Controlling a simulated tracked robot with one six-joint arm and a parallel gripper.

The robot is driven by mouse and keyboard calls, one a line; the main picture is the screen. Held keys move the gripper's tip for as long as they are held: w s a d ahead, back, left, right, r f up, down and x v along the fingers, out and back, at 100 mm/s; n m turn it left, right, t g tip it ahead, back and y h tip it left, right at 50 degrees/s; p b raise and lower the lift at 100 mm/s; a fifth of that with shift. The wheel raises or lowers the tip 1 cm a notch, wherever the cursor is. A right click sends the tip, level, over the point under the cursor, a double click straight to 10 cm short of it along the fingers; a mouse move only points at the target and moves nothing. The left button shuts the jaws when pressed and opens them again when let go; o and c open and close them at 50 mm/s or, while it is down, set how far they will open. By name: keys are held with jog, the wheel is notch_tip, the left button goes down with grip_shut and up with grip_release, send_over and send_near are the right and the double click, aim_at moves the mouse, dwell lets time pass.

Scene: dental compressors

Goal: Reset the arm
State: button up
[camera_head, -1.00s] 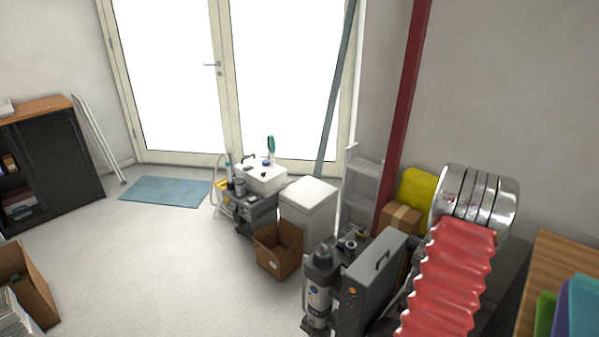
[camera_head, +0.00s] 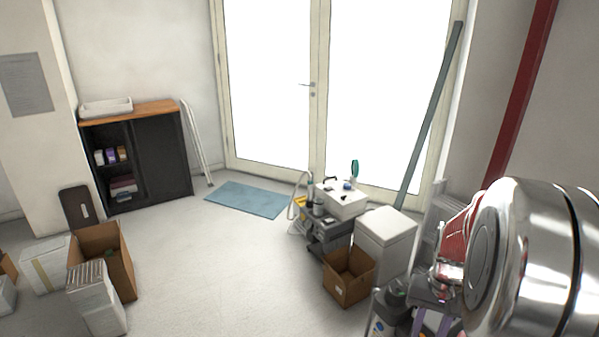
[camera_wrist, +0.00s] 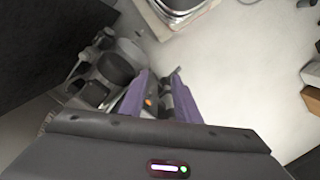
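My gripper (camera_wrist: 160,76) shows in the wrist view with two purple fingers apart and a gap between them. Nothing is held in the gap. Behind it the wrist view shows part of a dark grey machine with an orange button. In the head view my gripper (camera_head: 432,323) is low at the right, fingers pointing down, partly cut off by the bottom edge. My arm's large silver joint and red bellows fill the right side of the head view and hide what stands behind them.
An open cardboard box (camera_head: 348,278), a white bin (camera_head: 386,240) and a grey cart (camera_head: 330,235) stand left of my gripper. More boxes (camera_head: 103,262) stand at the left, near a black cabinet (camera_head: 150,160). A blue mat (camera_head: 247,199) lies by the glass doors. The middle floor is clear.

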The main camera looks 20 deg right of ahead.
jog(key=a+r+n+t, duration=0.2)
jog(key=a+r, duration=0.3)
jog(key=a, duration=0.4)
jog(key=s+a+r+n+t, duration=0.1)
jog(key=a+r+n+t, duration=0.1)
jog(key=a+r, duration=0.3)
jog(key=a+r+n+t, duration=0.2)
jog(key=a+r+n, duration=0.2)
jog(key=a, duration=0.9)
jog(key=shift+s+r+n+h, duration=0.2)
jog(key=shift+r+n+h, duration=0.1)
jog(key=shift+r, duration=0.6)
jog(key=shift+a, duration=0.1)
